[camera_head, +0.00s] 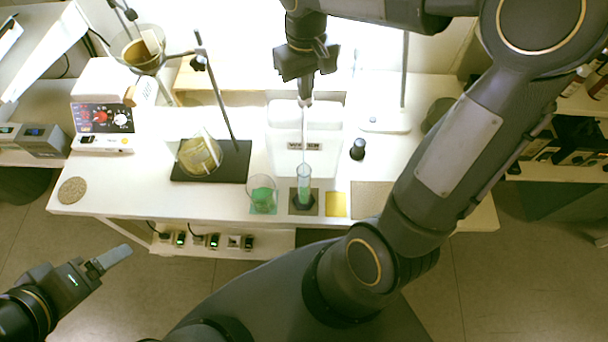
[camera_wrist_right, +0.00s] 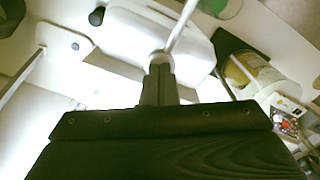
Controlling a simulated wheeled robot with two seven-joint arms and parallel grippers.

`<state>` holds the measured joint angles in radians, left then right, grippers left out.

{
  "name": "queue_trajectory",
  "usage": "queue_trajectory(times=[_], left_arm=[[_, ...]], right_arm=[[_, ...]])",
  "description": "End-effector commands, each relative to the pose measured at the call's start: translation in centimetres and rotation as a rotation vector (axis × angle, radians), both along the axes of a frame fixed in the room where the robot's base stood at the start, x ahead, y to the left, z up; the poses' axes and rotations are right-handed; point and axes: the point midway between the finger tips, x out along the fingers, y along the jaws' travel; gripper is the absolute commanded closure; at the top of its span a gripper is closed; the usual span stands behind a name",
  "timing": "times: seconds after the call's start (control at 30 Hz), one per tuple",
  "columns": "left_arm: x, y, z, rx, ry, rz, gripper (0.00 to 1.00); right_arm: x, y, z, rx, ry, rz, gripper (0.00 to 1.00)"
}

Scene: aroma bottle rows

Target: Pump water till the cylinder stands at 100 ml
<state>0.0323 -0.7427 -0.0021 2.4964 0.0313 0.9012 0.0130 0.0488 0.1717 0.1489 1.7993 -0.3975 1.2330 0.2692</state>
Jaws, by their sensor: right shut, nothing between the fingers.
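The white water jug (camera_head: 279,138) stands at the back of the bench, with a thin white pump spout (camera_head: 306,135) reaching down toward the cylinder (camera_head: 304,180). The cylinder is clear and upright on a dark square mat. Green shows in its lower part, but the level is too small to read. My right gripper (camera_head: 306,98) is shut and empty, at the top of the pump. In the right wrist view its fingertips (camera_wrist_right: 160,70) meet at the white pump head (camera_wrist_right: 161,57); contact is hard to tell. My left gripper (camera_head: 112,258) is off the bench's front left; its finger gap is unclear.
A flask (camera_head: 199,156) stands on a dark stand base; a small dark bottle (camera_head: 358,149) is right of the jug.

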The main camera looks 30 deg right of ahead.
Motion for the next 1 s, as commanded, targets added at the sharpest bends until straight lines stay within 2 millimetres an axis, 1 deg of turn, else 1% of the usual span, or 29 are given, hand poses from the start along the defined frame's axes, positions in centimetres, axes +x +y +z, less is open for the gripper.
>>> queue_trajectory(times=[0.03, 0.23, 0.37, 0.8, 1.0], left_arm=[[0.0, 0.0, -0.2, 0.000, 0.000, 0.000, 0.19], [0.0, 0.0, -0.5, 0.000, 0.000, 0.000, 0.19], [0.0, 0.0, -0.2, 0.000, 0.000, 0.000, 0.19], [0.0, 0.0, 2.0, 0.000, 0.000, 0.000, 0.19], [0.0, 0.0, 2.2, 0.000, 0.000, 0.000, 0.19]], right_arm=[[-0.1, 0.0, -0.3, 0.000, 0.003, 0.000, 1.00], [-0.1, 0.0, -0.8, 0.000, 0.004, 0.000, 1.00], [-0.1, 0.0, -0.5, 0.000, 0.005, 0.000, 1.00], [-0.1, 0.0, 2.1, 0.000, 0.004, 0.000, 1.00], [0.0, 0.0, 2.5, 0.000, 0.003, 0.000, 1.00]])
